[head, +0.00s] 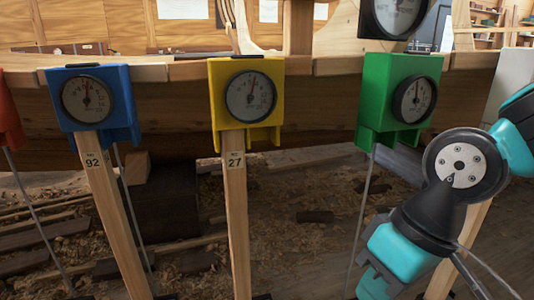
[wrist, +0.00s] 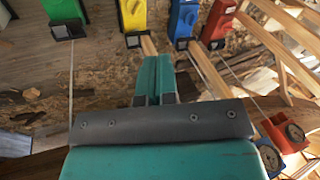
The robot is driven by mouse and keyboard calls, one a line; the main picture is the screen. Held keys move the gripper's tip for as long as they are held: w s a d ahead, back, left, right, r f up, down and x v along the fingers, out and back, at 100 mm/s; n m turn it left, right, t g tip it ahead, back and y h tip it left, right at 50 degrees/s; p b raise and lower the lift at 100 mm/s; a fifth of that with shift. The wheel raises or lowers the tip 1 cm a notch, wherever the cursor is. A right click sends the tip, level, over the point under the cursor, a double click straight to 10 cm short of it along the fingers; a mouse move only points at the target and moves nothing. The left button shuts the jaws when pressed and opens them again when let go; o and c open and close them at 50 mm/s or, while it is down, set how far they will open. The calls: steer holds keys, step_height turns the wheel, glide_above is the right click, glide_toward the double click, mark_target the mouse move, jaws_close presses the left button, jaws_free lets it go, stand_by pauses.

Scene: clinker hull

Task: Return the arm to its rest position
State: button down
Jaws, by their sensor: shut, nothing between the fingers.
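My arm (head: 455,185) stands at the right of the head view, in teal and dark grey, bent at a round grey joint. Its lower teal part runs down to the bottom edge, and my fingertips cannot be made out there. In the wrist view my gripper (wrist: 155,65) has its two teal fingers together, with nothing between them. The fingers point toward the row of coloured boxes and look apart from them.
Blue (head: 125,90), yellow (head: 217,100) and green (head: 372,95) gauge boxes sit along the wooden hull edge (head: 330,66). Wooden props numbered 92 (head: 105,200) and 27 (head: 236,210) slope down below. The green box is close to my arm. Shavings and planks litter the floor (head: 300,245).

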steer(key=s+r+p, duration=0.1)
steer(key=r+p, duration=1.8)
steer(key=r, duration=0.2)
steer(key=s+d+r+p, duration=0.1)
steer(key=s+r+p, duration=0.1)
steer(key=r+p, duration=1.7)
steer(key=shift+s+d+r+n+p, duration=0.3)
steer(key=shift+r+n+p, duration=0.1)
steer(key=shift+r, duration=0.45)
